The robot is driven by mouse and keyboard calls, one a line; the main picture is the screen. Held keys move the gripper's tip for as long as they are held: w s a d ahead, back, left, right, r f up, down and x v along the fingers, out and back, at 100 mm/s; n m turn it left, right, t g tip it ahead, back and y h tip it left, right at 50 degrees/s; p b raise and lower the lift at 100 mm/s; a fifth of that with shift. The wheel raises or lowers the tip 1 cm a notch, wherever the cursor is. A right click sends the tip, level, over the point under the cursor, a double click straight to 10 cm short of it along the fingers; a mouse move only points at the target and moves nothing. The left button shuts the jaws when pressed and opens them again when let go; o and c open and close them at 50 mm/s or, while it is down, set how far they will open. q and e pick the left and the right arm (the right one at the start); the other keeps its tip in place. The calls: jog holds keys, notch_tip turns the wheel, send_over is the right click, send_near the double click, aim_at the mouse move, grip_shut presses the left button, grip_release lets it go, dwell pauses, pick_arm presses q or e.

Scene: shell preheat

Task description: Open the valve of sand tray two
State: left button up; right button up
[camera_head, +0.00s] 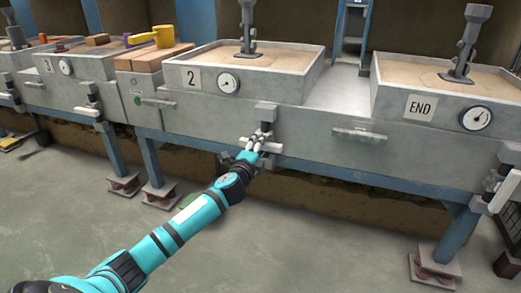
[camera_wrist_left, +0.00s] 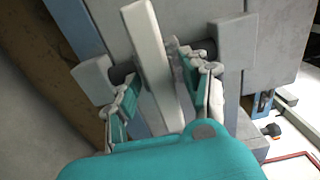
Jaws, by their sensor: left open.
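Sand tray two (camera_head: 290,88) is a grey metal box of sand marked with a "2" plate (camera_head: 191,78). Its valve hangs on the front face below the tray, with a grey block (camera_head: 265,111) and a pale bar handle (camera_head: 272,147) that lies roughly level. My left gripper (camera_head: 258,143) is at this handle. In the left wrist view the pale handle (camera_wrist_left: 150,60) runs between the two open fingers of the left gripper (camera_wrist_left: 165,95). I cannot tell whether either finger touches it. My right gripper is out of view.
A round gauge (camera_head: 228,83) sits beside the number plate. The END tray (camera_head: 440,103) stands to the right, with its own valve handle (camera_head: 505,190). A bar handle (camera_head: 360,135) is on the front between them.

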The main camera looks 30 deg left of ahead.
pick_arm(q)
jog(key=shift+w+a, duration=0.1)
jog(key=shift+w, duration=0.3)
grip_shut()
